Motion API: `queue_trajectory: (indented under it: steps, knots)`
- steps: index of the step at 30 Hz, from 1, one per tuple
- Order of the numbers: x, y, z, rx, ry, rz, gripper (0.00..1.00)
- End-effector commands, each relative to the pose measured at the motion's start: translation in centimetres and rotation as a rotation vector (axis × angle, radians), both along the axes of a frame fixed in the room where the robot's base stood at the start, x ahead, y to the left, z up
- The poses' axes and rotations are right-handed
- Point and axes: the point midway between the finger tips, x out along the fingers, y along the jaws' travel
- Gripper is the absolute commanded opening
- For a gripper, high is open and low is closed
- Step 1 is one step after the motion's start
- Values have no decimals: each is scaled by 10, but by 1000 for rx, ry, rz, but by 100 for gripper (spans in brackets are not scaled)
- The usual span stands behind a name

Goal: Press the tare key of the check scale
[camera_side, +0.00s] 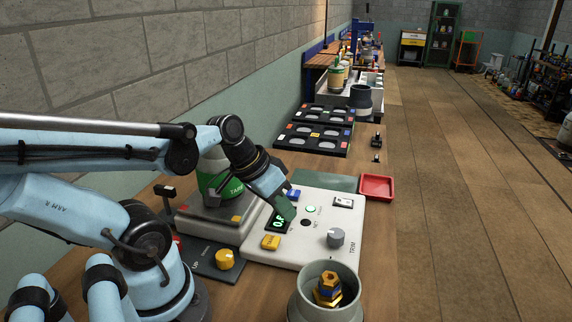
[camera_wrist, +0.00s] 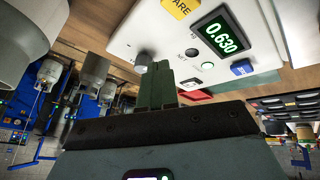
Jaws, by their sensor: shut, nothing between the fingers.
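The check scale's white console (camera_side: 310,250) lies on the bench, with its weighing platform (camera_side: 205,222) to the left. The yellow tare key (camera_side: 271,242) is near the console's front left; in the wrist view the yellow key (camera_wrist: 180,7) is cut by the top edge and reads "ARE". The display (camera_wrist: 222,38) reads 0.630; my gripper partly covers it in the side view. A blue key (camera_wrist: 242,67) sits beyond the display. My gripper (camera_side: 289,217) is shut and empty, over the console by the display, behind the tare key. I cannot tell whether it touches the surface.
A green-labelled can (camera_side: 212,178) stands on the platform. The console also has a grey TRIM knob (camera_side: 336,237), a black button (camera_side: 306,222) and a white switch (camera_side: 344,202). A yellow knob (camera_side: 225,258), a grey cup with a brass fitting (camera_side: 328,285) and a red tray (camera_side: 377,187) are nearby.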

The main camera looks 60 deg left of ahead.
Motion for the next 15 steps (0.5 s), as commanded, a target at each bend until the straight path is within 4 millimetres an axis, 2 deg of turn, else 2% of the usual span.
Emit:
queue_trajectory:
  steps: [1, 7, 15]
  knots:
    - [6, -8, 4, 44, -12, -23, 0]
    - [25, -26, 21, 167, -92, -56, 0]
    - [34, -36, 32, 209, -144, -73, 0]
